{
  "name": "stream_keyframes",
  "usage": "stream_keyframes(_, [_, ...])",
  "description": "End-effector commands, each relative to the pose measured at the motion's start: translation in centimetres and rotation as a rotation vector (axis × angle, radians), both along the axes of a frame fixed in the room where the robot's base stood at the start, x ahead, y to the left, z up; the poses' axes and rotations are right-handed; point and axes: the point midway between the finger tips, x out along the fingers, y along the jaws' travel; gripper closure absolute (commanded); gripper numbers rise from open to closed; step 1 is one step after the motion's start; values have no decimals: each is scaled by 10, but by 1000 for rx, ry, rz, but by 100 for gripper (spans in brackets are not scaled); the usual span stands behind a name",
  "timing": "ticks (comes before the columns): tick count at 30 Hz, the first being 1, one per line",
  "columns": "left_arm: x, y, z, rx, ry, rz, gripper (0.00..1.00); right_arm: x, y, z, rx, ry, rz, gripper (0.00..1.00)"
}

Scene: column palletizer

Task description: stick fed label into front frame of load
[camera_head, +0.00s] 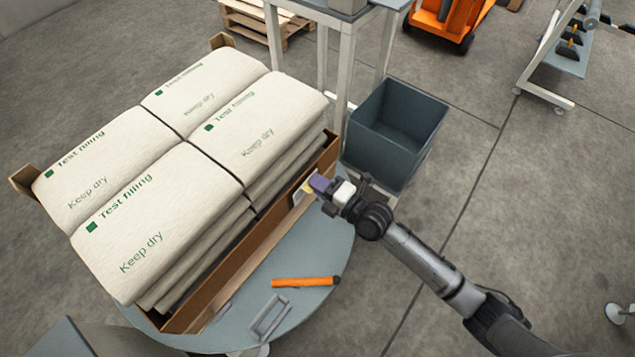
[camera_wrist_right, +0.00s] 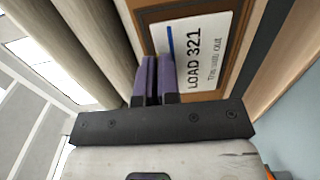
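The load is several cream sacks (camera_head: 175,160) marked "Test filling" and "Keep dry", stacked behind brown board sides (camera_head: 240,262). A white label (camera_head: 298,197) stands at the front board. In the right wrist view, the label (camera_wrist_right: 205,62) reads "LOAD 321", has a blue stripe, and lies against a brown frame (camera_wrist_right: 158,14), whose border shows around part of it. My right gripper (camera_head: 314,185) is at the label; its purple fingers (camera_wrist_right: 155,72) are close together and overlap the label's striped edge. Whether they pinch it is unclear. My left gripper is not in view.
The load sits on a round grey table (camera_head: 322,262). An orange tool (camera_head: 303,282) and a grey metal handle (camera_head: 270,316) are on its front part. A dark bin (camera_head: 376,155) stands just behind my right gripper. The floor to the right is mostly clear.

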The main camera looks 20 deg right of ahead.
Motion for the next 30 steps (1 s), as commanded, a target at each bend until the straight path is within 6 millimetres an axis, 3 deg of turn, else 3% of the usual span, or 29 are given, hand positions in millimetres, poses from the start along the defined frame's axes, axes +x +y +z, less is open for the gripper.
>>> stream_keyframes(30, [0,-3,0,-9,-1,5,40,5,3,0,0,0,0,100])
